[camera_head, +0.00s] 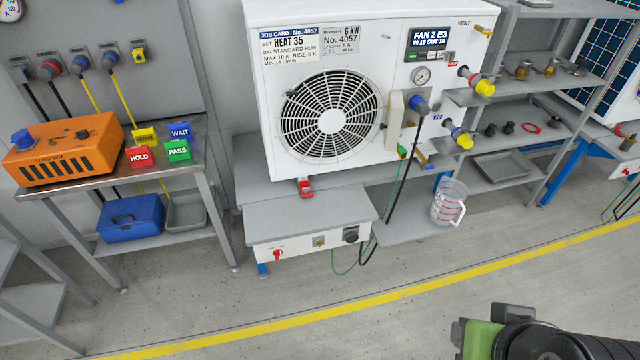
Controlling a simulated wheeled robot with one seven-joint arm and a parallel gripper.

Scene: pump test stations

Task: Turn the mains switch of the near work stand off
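The near work stand (310,215) is a grey bench carrying a large white pump unit with a round fan grille. Below its top, a white front panel (300,246) holds a small red switch (278,254) at its left, a small square fitting (318,241) in the middle and a round black socket or knob (350,235) at its right. The red switch looks like the mains switch; its setting is too small to read. Part of my arm, black and green, shows at the lower right, well apart from the stand. My gripper's fingers are not in view.
A side table (90,180) at left holds an orange load box (65,148) and colored cards. A clear jug (449,203) stands on a low shelf right of the panel. Cables hang beside it. The floor before the stand is clear, crossed by a yellow line (330,313).

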